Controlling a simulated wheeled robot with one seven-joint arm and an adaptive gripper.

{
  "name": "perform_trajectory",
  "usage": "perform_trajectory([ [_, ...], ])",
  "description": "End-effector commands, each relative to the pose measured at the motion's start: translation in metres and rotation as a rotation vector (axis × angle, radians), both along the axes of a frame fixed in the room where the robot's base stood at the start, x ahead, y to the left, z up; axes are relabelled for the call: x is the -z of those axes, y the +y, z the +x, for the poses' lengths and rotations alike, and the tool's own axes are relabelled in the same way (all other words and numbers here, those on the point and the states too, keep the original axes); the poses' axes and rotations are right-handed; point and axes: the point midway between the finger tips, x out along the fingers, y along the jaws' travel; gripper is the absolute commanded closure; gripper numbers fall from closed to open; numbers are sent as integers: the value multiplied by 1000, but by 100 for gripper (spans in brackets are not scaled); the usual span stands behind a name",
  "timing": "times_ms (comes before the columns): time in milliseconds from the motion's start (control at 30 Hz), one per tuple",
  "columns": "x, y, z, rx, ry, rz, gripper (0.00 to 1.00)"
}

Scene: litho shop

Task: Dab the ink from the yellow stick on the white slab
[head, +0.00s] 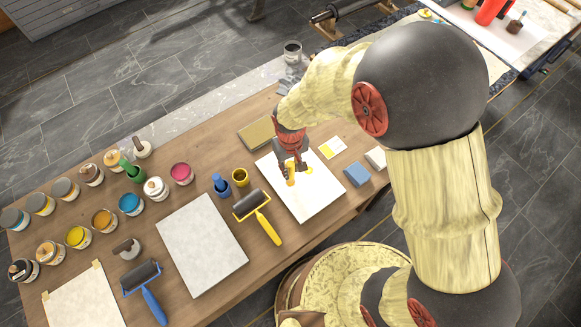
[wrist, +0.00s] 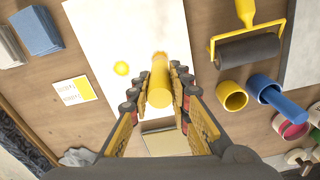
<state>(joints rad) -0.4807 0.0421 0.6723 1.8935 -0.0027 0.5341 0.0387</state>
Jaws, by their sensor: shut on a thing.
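The white slab (head: 318,203) lies flat on the wooden table, and it fills the upper middle of the wrist view (wrist: 112,28). My gripper (head: 291,167) is over the slab, shut on the yellow stick (head: 290,177). In the wrist view the stick (wrist: 160,85) stands between the two fingers, its far end pointing down at the slab. I cannot tell whether the tip touches the slab.
Several ink jars fill the table's left.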

Motion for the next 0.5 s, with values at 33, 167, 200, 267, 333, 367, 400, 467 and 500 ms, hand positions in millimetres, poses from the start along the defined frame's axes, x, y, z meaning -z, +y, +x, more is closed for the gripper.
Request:
perform_trajectory([
  [33,-7,0,0,0,0,0,100],
  [167,-16,0,0,0,0,0,100],
  [200,-19,0,0,0,0,0,100],
  [267,-23,0,0,0,0,0,100],
  [333,-28,0,0,0,0,0,100],
  [367,-30,0,0,0,0,0,100],
  [400,-33,0,0,0,0,0,100],
  [467,-38,0,0,0,-1,0,100],
  [500,-40,0,0,0,-1,0,100],
])
